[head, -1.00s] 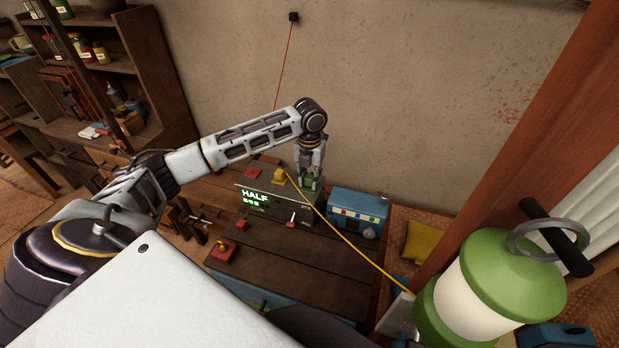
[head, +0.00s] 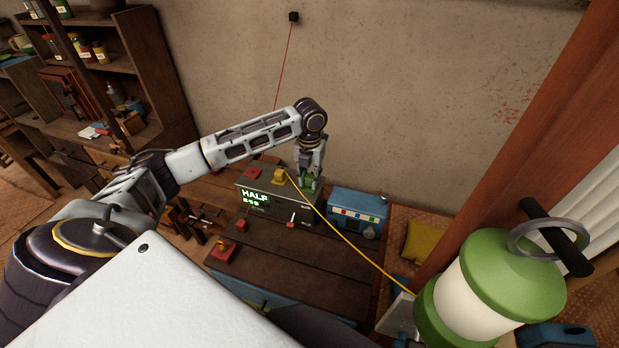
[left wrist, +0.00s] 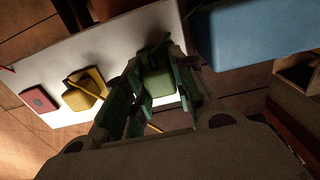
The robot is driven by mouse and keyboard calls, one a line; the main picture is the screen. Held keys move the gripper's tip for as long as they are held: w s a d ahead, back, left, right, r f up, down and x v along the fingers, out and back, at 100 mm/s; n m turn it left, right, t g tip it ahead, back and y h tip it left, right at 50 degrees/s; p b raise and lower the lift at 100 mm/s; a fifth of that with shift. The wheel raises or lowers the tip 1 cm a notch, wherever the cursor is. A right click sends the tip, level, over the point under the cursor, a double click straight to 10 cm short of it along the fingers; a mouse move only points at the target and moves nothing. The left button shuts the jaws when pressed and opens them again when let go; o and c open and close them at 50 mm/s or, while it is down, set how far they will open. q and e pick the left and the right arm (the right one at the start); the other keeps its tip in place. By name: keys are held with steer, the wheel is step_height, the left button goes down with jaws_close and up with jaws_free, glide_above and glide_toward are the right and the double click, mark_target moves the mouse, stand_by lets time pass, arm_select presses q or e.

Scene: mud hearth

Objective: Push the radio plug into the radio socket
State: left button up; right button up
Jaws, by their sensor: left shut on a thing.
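The box with the lit HALF display (head: 254,197) stands on the wooden table, with red, yellow and green fittings along its top. My left gripper (head: 308,184) points down at the right end of this top, shut on a green block that looks like the radio plug. In the left wrist view this green plug (left wrist: 157,82) sits between the fingers, over or at the box's white top. Whether it is seated in a socket is hidden by the fingers. The blue box with coloured buttons (head: 358,212), likely the radio, stands just right. My right gripper is out of view.
A yellow plug (head: 280,176) beside my gripper has a yellow cable (head: 345,240) running down right. A red piece (head: 253,173) is further left. The table's middle (head: 280,262) is mostly clear.

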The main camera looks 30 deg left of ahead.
mark_target(310, 176)
arm_select(q)
steer(key=shift+f, duration=0.6)
stand_by(0.9)
steer(key=o, duration=1)
steer(key=shift+r, duration=0.15)
step_height(310, 176, up, 12)
steer(key=shift+f, duration=0.15)
steer(key=shift+f, duration=0.1)
stand_by(0.6)
